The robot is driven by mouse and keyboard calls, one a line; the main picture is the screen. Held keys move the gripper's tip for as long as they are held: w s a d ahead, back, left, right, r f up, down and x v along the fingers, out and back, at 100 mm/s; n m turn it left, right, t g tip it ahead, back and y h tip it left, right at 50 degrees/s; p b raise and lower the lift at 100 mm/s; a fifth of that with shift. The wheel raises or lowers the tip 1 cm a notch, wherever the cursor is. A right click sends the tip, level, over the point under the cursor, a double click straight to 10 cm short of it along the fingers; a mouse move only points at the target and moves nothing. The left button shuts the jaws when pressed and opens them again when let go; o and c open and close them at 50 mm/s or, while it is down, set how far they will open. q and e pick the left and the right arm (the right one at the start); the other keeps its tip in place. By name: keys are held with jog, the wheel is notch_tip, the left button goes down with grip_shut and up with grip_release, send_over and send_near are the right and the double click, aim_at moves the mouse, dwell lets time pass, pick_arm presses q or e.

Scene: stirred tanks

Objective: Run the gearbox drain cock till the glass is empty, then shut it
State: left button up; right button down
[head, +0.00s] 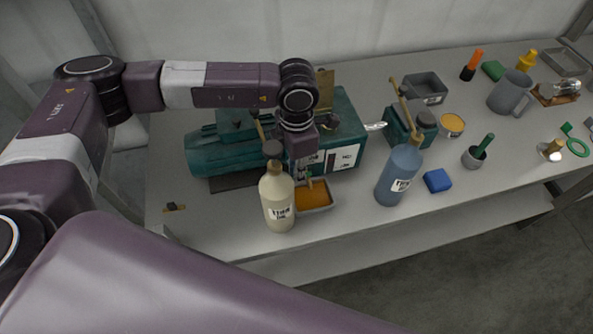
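The green gearbox (347,118) with its motor (208,155) stands on the bench at the centre left. A white label plate (342,157) is on its front face. My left gripper (303,180) points down close in front of that face, just left of the plate. Its fingers are small and partly hidden, so I cannot tell whether they are shut on anything. I cannot make out the drain cock or the level in the glass there. A shallow tray (329,207) below the gripper holds orange-brown liquid. My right gripper is not in view.
A cream bottle (278,205) stands close left of the tray, and a blue bottle (398,178) stands to the right. A blue block (437,180), a grey bin (427,87) and a grey jug (510,93) are farther right. The bench front between them is clear.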

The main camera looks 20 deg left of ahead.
pick_arm(q)
jog(key=shift+o, duration=1)
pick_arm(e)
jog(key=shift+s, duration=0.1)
